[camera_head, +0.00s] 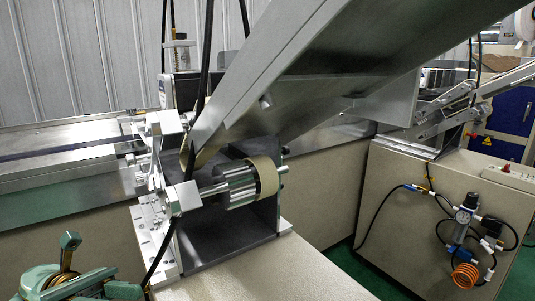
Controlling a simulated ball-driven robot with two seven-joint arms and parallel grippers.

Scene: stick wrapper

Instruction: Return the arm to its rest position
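The rest of my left arm is mostly out of frame. My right gripper and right arm are not in view.
A metal roller with a tan roll (265,176) stands on a bracketed base (225,250) near the middle. A large slanted metal chute (330,60) overhangs it. A beige cabinet (430,210) with hoses is at right. Green floor (360,270) shows between.

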